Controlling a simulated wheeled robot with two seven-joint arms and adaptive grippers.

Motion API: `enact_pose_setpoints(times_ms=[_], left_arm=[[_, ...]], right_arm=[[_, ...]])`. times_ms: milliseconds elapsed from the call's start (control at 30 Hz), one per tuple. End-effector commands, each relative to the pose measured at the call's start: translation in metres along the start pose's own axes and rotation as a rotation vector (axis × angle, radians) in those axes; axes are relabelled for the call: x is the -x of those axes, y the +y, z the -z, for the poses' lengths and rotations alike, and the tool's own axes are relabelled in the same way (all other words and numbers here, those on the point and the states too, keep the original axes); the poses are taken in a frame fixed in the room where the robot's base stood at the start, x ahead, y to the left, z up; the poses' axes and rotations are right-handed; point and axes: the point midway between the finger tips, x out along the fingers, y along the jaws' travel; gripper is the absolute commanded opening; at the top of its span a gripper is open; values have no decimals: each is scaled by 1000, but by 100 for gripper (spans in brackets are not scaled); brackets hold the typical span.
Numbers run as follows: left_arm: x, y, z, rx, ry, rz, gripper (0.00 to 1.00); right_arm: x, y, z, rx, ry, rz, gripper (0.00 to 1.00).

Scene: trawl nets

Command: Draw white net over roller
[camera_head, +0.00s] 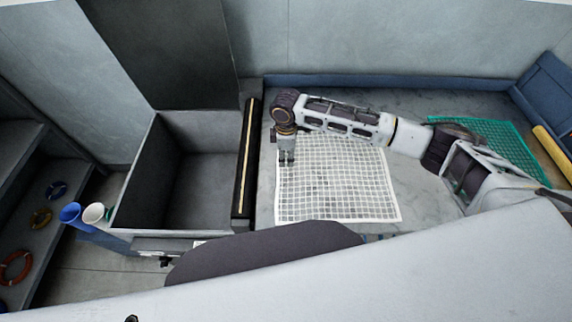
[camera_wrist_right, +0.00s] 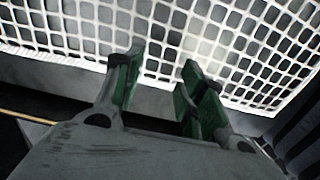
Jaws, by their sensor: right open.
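The white net (camera_head: 340,185) lies flat on the grey table, to the right of the black roller (camera_head: 247,160) with its yellow stripe. My right gripper (camera_head: 286,163) is over the net's left part near the roller, pointing down. In the right wrist view my right gripper (camera_wrist_right: 155,85) has its two green-padded fingers apart, with the white net (camera_wrist_right: 230,45) in front of and beyond the fingertips. My left gripper is not in view.
A dark open bin (camera_head: 170,185) stands left of the roller. A green net (camera_head: 500,145) and a yellow roller (camera_head: 552,153) are at the far right. A blue ledge (camera_head: 390,83) edges the table's back. Blue and white cups (camera_head: 82,213) stand left of the bin.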

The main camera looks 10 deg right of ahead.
Motion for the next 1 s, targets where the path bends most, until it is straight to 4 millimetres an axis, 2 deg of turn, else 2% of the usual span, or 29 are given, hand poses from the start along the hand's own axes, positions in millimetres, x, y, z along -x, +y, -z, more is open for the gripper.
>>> enact_pose_setpoints(times_ms=[300, 700, 1000], left_arm=[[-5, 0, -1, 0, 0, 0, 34], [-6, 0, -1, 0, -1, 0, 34], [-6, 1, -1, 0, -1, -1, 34]], right_arm=[[-20, 0, 0, 0, -1, 1, 40], [-24, -1, 0, 1, -1, 2, 40], [-24, -1, 0, 1, -2, 3, 22]])
